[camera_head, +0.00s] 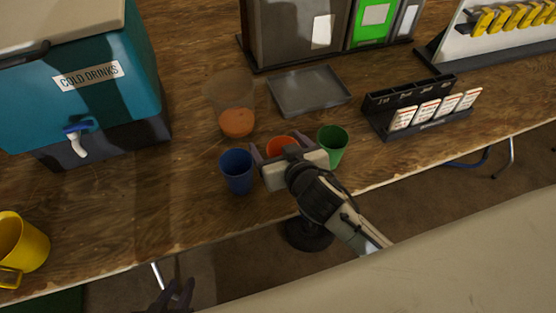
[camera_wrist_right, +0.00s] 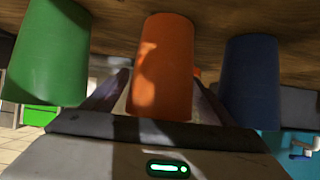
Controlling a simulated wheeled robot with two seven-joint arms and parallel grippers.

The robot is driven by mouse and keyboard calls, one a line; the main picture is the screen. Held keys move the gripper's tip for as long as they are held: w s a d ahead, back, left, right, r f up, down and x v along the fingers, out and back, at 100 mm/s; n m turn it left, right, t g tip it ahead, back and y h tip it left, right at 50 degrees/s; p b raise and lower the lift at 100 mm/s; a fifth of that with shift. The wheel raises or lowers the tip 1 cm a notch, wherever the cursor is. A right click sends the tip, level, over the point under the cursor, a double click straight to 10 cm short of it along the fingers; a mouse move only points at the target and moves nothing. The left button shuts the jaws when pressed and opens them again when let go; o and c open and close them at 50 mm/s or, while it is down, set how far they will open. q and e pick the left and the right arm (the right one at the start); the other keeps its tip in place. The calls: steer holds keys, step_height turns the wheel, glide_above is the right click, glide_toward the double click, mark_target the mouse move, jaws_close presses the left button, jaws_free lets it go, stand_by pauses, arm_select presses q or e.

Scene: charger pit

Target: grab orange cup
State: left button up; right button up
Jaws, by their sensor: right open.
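The orange cup (camera_head: 280,146) stands on the wooden table between the blue cup (camera_head: 237,171) and the green cup (camera_head: 333,144). My right gripper (camera_head: 277,150) is open at the orange cup, one finger on each side, and its body hides the cup's near side. In the right wrist view, the orange cup (camera_wrist_right: 162,65) lies between the two fingers, with the green cup (camera_wrist_right: 48,55) and blue cup (camera_wrist_right: 251,80) outside them. Contact cannot be told. My left gripper (camera_head: 176,290) is open and empty at the bottom edge, below the table's front edge, partly cut off.
A clear container with orange contents (camera_head: 236,122) and a grey tray (camera_head: 308,90) stand behind the cups. A teal drinks cooler (camera_head: 85,95) and a yellow mug (camera_head: 20,245) are left. A black card rack (camera_head: 420,110) is right. Table between mug and blue cup is clear.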

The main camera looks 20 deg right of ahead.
steer(key=shift+s+r, duration=0.1)
steer(key=shift+s, duration=0.05)
steer(key=c, duration=1.1)
steer(key=shift+c, duration=0.3)
steer(key=shift+r, duration=0.15)
